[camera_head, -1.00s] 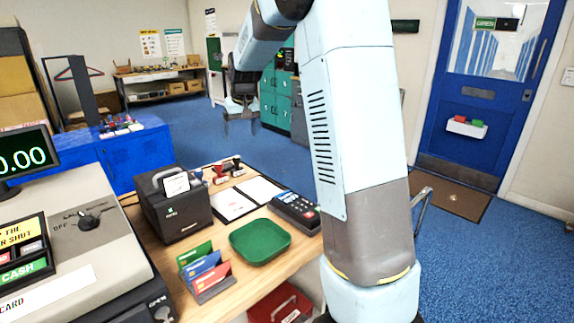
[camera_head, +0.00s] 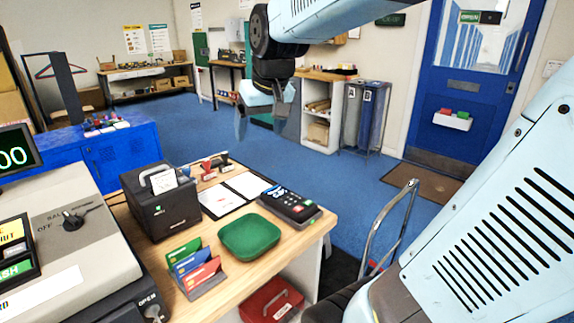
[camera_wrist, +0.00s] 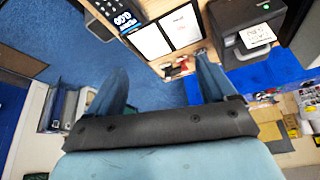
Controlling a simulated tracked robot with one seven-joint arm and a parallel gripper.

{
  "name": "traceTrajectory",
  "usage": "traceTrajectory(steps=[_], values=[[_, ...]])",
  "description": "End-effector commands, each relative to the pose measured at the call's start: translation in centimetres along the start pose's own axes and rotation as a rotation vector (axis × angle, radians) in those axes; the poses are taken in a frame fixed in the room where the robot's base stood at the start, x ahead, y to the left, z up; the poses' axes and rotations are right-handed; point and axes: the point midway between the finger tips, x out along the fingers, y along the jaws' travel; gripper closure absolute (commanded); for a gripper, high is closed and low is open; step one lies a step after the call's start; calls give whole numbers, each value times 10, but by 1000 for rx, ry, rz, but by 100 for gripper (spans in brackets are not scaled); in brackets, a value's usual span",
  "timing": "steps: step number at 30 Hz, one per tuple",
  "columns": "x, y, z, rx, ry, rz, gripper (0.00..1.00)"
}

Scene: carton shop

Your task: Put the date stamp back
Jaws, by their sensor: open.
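Two small stamps stand at the far edge of the wooden desk, behind the open notebook: a red one (camera_head: 208,171) and a dark-handled one (camera_head: 226,161). I cannot tell which is the date stamp. In the wrist view they are small shapes near the desk edge, with a red one (camera_wrist: 168,70) beside the right finger. My gripper (camera_head: 262,115) is open and empty, held in the air beyond and above the desk. In the wrist view the two fingers of my gripper (camera_wrist: 160,80) are spread, with blue floor and desk edge between them.
On the desk are a black printer (camera_head: 160,205), the open notebook (camera_head: 222,203), a card terminal (camera_head: 290,207), a green tray (camera_head: 249,237) and a card rack (camera_head: 197,272). A cash register (camera_head: 75,240) stands left. A chrome rail (camera_head: 395,225) is at right. Blue floor beyond is open.

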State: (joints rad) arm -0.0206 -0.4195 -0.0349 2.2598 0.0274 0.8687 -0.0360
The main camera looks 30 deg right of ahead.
Motion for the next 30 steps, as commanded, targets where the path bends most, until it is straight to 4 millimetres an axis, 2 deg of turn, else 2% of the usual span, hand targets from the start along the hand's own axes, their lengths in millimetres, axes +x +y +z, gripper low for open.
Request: traceTrajectory(steps=[1,9,15,21,30], values=[[-6,0,14,0,9,2,16],[-22,-2,83,0,39,16,16],[-24,-3,119,0,54,26,16],[-24,-4,131,1,58,30,16],[-24,-4,131,1,58,29,16]])
